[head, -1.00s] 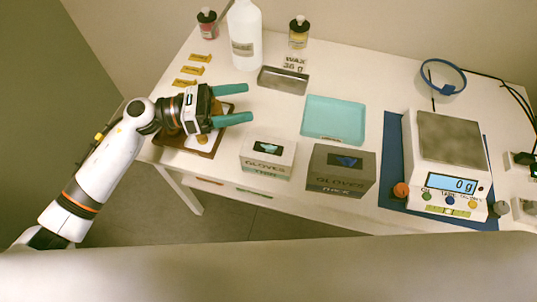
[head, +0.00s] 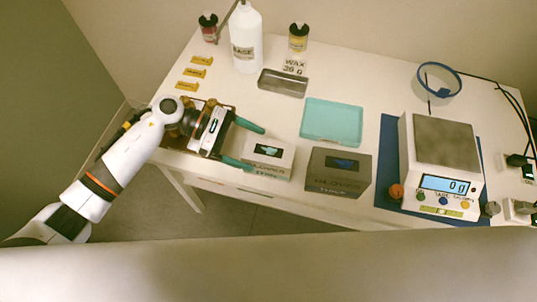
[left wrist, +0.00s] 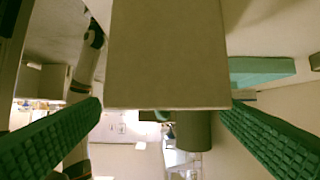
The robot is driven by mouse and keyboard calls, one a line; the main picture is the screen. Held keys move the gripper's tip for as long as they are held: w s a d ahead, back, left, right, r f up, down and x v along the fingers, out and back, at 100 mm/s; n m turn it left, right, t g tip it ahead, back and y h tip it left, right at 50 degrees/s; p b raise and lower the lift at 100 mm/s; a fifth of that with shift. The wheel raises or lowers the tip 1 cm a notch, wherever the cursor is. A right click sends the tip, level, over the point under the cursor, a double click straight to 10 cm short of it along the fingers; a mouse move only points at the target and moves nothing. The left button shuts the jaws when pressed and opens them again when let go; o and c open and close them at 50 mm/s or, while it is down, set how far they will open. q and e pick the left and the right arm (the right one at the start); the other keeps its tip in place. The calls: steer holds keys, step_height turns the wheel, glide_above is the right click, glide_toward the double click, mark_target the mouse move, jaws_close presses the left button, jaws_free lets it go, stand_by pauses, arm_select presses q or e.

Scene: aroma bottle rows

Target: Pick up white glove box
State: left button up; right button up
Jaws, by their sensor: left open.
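In the left wrist view the box (left wrist: 168,55) fills the upper middle between the two green fingers (left wrist: 160,135), with gaps on both sides. Contact cannot be made out. My right gripper is not in view.
A grey glove box (head: 338,172) stands just right of the white one. Behind are a teal tray (head: 332,121), a metal tray (head: 283,82) and a white bottle (head: 245,38). A scale (head: 443,160) stands on the right on a blue mat.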

mark_target(260, 149)
arm_select(q)
steer(key=shift+p+x, duration=0.5)
steer(key=shift+x, duration=1.5)
steer(key=shift+w+r, duration=0.15)
steer(key=shift+w, duration=0.05)
steer(key=c, duration=1.3)
